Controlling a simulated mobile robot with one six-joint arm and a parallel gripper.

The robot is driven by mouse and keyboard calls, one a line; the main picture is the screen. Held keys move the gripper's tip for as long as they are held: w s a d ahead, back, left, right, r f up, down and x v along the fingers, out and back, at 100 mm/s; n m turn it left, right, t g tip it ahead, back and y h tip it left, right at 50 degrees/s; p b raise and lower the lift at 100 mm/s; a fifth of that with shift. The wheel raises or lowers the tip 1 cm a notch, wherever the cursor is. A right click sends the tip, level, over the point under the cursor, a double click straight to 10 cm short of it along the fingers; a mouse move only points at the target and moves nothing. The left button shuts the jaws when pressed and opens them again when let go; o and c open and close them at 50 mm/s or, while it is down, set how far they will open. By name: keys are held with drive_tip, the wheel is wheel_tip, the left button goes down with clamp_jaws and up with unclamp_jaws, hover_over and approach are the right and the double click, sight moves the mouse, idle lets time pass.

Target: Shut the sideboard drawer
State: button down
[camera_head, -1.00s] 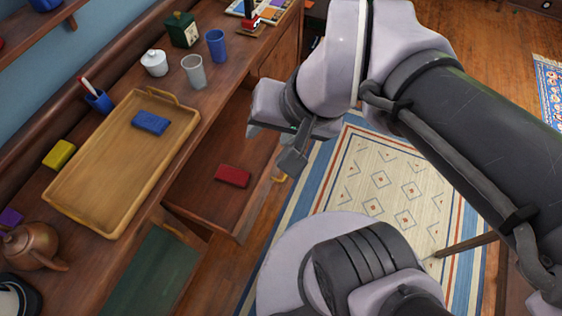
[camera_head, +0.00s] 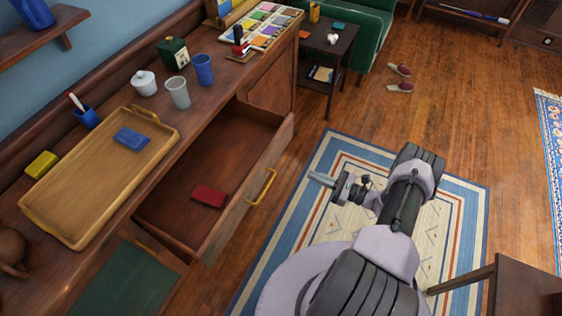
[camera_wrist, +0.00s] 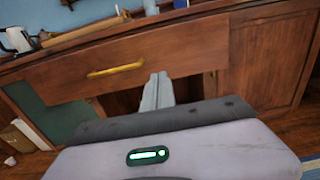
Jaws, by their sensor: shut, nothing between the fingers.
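The sideboard drawer (camera_head: 246,200) stands pulled out from the wooden sideboard (camera_head: 271,88), with a dark red block (camera_head: 209,196) lying inside. Its yellow bar handle (camera_head: 261,187) is on the front panel. In the wrist view the drawer front (camera_wrist: 140,62) spans the upper middle, with the handle (camera_wrist: 115,70) left of my fingers. My gripper (camera_head: 322,179) is shut and empty. It is apart from the drawer front, to its right over the rug in the head view, with fingers toward the drawer. In the wrist view my gripper (camera_wrist: 158,82) overlaps the drawer's lower edge.
On the sideboard top stand a wooden tray (camera_head: 60,220) with a blue block (camera_head: 131,139), cups, a white lidded pot (camera_head: 144,83) and a green box (camera_head: 173,53). A small dark table (camera_head: 329,42) stands behind. A brown table (camera_head: 520,287) is at lower right.

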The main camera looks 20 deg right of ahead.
sight(272, 159)
drive_tip(key=b+x, duration=0.2)
drive_tip(key=x, duration=1.1)
drive_tip(key=shift+w+a+b, duration=0.2)
drive_tip(key=shift+a+b, duration=0.1)
drive_tip(key=shift+a, duration=0.1)
drive_tip(key=shift+a+r, duration=0.1)
